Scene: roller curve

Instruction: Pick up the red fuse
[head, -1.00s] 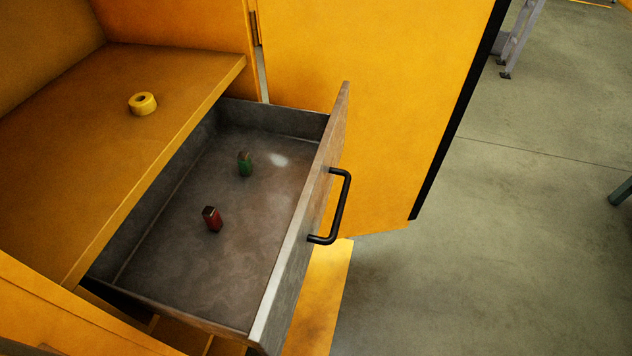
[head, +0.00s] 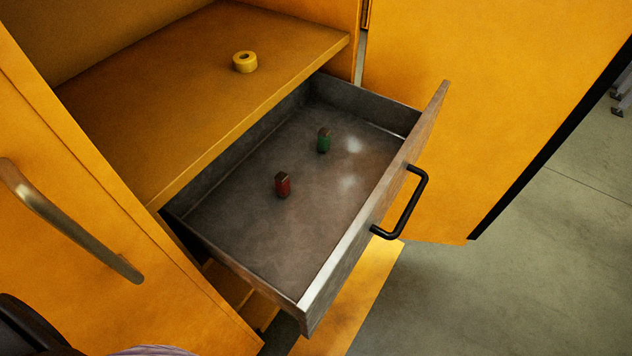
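The red fuse (head: 283,186) stands upright in the open grey drawer (head: 270,254), near the middle of its floor. It is a small red block with a darker, brownish top. A similar green fuse (head: 324,142) stands behind it and to the right, apart from it. The drawer is pulled out from the yellow cabinet, and its front carries a black handle (head: 403,206). Neither of my grippers shows in the head view. Nothing touches the red fuse.
A yellow tape roll (head: 245,62) lies on the cabinet shelf (head: 190,95) above the drawer. An open yellow door (head: 480,100) stands behind at right. Another yellow door with a metal handle (head: 68,222) is at left. Grey floor (head: 520,270) is clear at right.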

